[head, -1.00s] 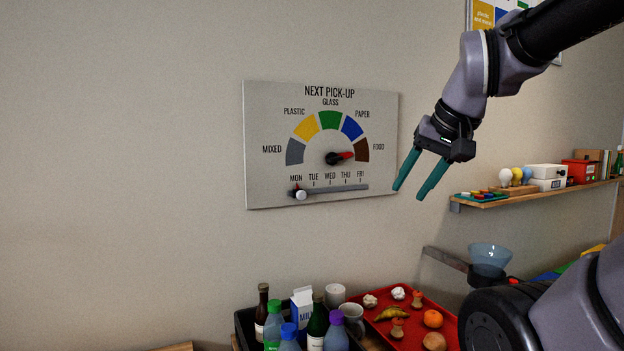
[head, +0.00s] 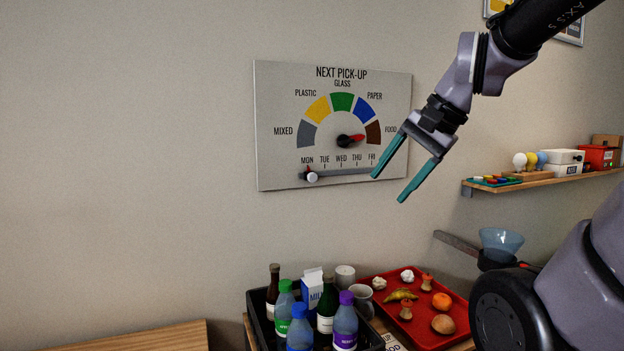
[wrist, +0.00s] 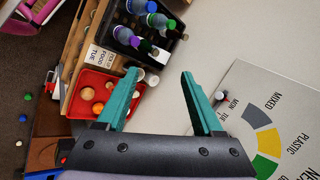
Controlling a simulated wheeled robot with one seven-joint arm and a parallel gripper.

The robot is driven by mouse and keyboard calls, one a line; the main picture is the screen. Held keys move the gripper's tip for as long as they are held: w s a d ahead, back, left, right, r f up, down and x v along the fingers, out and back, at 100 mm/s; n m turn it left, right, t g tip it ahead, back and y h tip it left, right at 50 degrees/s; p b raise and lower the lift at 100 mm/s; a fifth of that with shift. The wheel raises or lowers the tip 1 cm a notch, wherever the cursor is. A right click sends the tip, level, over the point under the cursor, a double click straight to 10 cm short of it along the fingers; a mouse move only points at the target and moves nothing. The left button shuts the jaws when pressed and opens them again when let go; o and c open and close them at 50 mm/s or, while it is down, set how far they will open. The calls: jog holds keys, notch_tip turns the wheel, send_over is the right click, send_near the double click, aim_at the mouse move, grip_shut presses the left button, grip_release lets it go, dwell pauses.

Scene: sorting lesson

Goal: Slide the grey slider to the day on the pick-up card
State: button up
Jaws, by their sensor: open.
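The slider's whitish-grey knob (head: 311,177) sits at the left end of its track (head: 345,172), under MON, on the NEXT PICK-UP board (head: 270,110). The knob also shows in the wrist view (wrist: 221,97), to the right of my fingers. The pick-up card (wrist: 97,60) is in the wrist view beside the red tray and appears to read FOOD, TUE. Only a bit of the card shows in the head view (head: 394,342). My gripper (head: 389,188) is open and empty, in front of the board's lower right corner, well right of the knob.
Below the board stand a black crate (head: 258,310) with bottles and a carton, and a red tray (head: 462,318) with food scraps. A shelf (head: 540,179) with bulbs and boxes is at the right. The wall left of the board is bare.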

jog(key=w+a+f+m+g+y, duration=0.2)
jog(key=w+a+m+y, duration=0.15)
jog(key=a+m, duration=0.3)
jog(key=m+t+y, duration=0.3)
jog(key=m+t, duration=0.8)
jog(key=m, duration=2)
send_near(314, 178)
jog(key=shift+y, duration=0.25)
jog(key=x, duration=1)
jog(key=shift+w+a+f, duration=0.1)
jog(key=shift+w+f, duration=0.05)
jog(key=shift+w, duration=0.25)
jog(key=shift+c, duration=0.2)
grip_shut()
